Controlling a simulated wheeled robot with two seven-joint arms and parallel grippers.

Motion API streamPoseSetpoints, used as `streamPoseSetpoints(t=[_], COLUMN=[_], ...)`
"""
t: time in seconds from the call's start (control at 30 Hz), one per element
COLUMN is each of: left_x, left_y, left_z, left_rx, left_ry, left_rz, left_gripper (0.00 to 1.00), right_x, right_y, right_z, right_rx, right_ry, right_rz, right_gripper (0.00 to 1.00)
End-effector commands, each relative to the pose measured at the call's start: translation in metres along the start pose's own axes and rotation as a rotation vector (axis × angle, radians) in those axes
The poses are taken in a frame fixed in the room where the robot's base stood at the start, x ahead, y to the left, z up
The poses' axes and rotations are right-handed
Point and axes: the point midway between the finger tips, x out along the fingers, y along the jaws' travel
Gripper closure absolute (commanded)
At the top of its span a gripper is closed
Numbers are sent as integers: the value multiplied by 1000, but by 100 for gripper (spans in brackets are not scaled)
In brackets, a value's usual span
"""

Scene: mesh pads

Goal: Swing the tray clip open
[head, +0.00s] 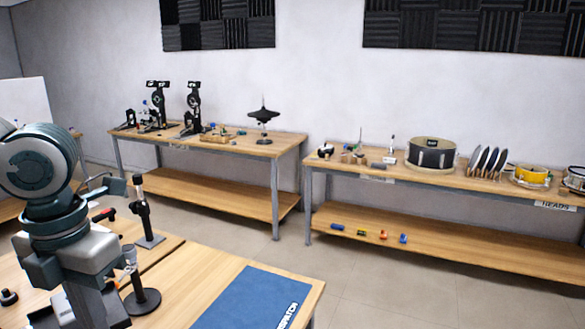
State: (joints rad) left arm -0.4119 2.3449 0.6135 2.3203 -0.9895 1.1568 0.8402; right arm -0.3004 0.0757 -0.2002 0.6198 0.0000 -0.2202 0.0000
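I cannot make out a tray clip or a tray in the head view. My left arm (70,240) comes in from the left and reaches down over the near wooden table (190,262). Its lower end runs out of the bottom of the picture, so its gripper is not seen. My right arm and gripper are not in view.
A blue mat (243,300) with white lettering lies at the near table's right end. Two stands, one upright black (143,212) and one round-based (142,300), are close to my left arm. Two workbenches (215,142) (450,180) line the wall, with open floor (350,275) between.

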Motion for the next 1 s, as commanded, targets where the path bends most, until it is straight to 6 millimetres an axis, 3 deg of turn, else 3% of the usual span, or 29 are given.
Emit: streamPoseSetpoints(t=[0.27, 0.77, 1.0], left_x=[1, 0, 1], left_y=[-2, -1, 3], left_z=[-16, -19, -31], left_rx=[0, 0, -1], left_ry=[0, -1, -3], left_rz=[1, 1, 0], left_gripper=[100, 100, 100], right_x=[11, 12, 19], right_y=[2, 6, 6], right_z=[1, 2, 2], right_rx=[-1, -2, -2], right_ry=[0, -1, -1], right_rz=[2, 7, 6], right_gripper=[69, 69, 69])
